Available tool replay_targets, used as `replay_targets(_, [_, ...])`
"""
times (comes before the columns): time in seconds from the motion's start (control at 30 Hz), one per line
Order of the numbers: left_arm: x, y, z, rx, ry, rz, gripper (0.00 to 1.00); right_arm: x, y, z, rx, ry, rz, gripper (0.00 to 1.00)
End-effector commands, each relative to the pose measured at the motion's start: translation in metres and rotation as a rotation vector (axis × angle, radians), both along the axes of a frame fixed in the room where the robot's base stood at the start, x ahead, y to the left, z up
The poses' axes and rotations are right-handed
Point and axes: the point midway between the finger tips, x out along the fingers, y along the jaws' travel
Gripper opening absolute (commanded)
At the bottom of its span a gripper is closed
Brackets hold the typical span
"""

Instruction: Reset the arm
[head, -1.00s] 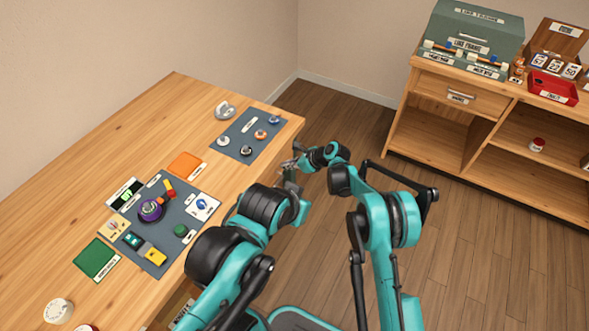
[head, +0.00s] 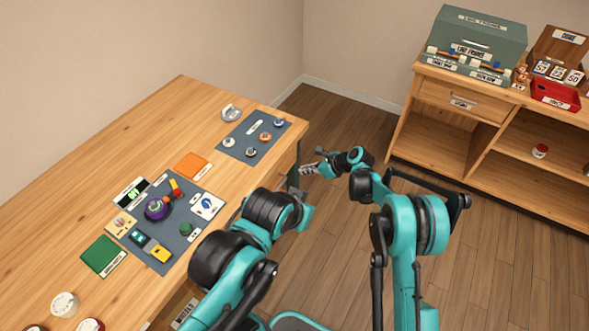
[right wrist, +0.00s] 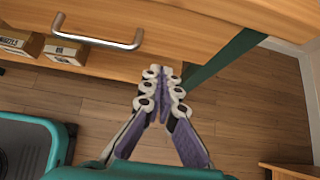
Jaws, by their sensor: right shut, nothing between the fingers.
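My right gripper (head: 309,168) is in the air just off the table's right edge, its fingers pointing left. In the right wrist view its fingertips (right wrist: 161,82) are together with nothing between them. The wooden table (head: 120,130) holds a dark mat (head: 185,240) with a purple dial piece (head: 157,208), and a second mat (head: 236,140) with small round knobs.
A drawer handle (right wrist: 97,38) and small boxes (right wrist: 65,50) below it are near the right gripper. A green table leg (right wrist: 226,60) stands close by. A wooden shelf unit (head: 460,103) is at the right. Open floor (head: 330,115) lies between.

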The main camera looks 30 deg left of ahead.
Motion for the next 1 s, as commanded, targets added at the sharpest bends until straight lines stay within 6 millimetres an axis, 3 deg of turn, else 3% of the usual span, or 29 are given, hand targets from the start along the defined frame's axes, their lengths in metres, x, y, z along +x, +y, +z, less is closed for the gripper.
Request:
replay_targets(0.1, [0.000, 0.000, 0.014, 0.000, 0.000, 0.000, 0.00, 0.000, -0.021, 0.022, -0.001, 0.000, -0.001, 0.00])
replay_targets(0.3, [0.000, 0.000, 0.022, 0.000, 0.000, 0.000, 0.00, -0.001, -0.043, 0.039, -0.003, 0.001, -0.001, 0.00])
replay_targets(0.67, [0.000, 0.000, 0.023, 0.000, 0.000, 0.000, 0.00, -0.001, -0.052, 0.046, -0.006, -0.011, 0.004, 0.00])
replay_targets(0.83, [0.000, 0.000, 0.023, 0.000, 0.000, 0.000, 0.00, 0.004, -0.085, 0.086, -0.058, -0.138, 0.046, 0.00])
replay_targets(1.0, [0.000, 0.000, 0.023, 0.000, 0.000, 0.000, 0.00, -0.003, -0.150, 0.150, -0.180, -0.372, 0.150, 0.00])
